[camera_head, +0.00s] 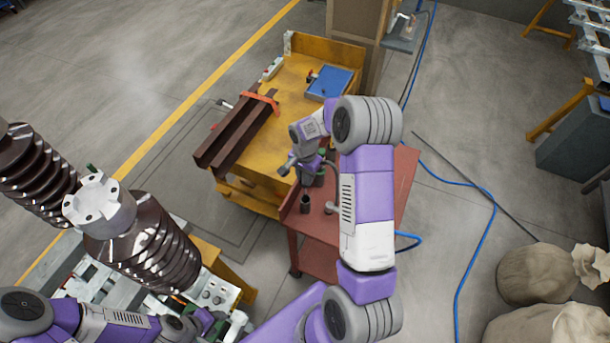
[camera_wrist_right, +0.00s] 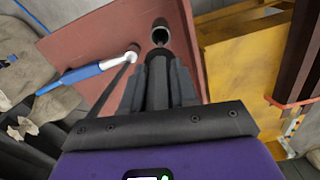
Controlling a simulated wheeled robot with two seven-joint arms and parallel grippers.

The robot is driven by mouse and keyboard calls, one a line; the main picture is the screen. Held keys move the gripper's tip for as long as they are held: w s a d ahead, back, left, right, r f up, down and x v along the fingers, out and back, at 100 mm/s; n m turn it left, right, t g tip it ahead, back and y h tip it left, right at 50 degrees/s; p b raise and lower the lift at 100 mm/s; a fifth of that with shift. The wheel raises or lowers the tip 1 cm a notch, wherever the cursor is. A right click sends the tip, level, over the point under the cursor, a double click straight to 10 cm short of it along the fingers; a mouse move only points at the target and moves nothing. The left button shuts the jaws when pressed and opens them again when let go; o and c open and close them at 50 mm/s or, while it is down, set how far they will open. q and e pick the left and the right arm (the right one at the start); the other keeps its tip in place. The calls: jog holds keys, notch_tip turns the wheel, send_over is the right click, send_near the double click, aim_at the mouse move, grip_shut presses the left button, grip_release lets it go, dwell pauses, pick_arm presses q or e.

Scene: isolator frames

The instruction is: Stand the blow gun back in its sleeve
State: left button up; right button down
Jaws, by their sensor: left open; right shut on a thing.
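My right gripper (camera_head: 306,181) is over the red cart (camera_head: 318,238), pointing down. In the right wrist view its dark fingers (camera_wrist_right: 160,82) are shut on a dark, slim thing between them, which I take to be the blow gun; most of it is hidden. A dark round sleeve (camera_head: 305,203) stands upright on the cart, just below the fingers. In the wrist view the sleeve's open mouth (camera_wrist_right: 160,33) shows just beyond the fingertips. I cannot tell whether the held thing touches it. My left gripper (camera_head: 204,321) is low at the left, open, far from the cart.
A yellow bench (camera_head: 262,145) with brown beams (camera_head: 236,135) and a blue case (camera_head: 329,82) adjoins the cart. A blue hose (camera_head: 480,265) crosses the floor, near sacks (camera_head: 535,272).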

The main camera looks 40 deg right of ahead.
aim_at(305, 194)
dwell(0.6)
jog(key=shift+f+b, duration=4.45)
jog(key=shift+f, duration=0.8)
jog(key=c, duration=0.8)
grip_release()
jog(key=shift+r, duration=0.1)
notch_tip(305, 194, up, 8)
jog(key=shift+f, duration=0.25)
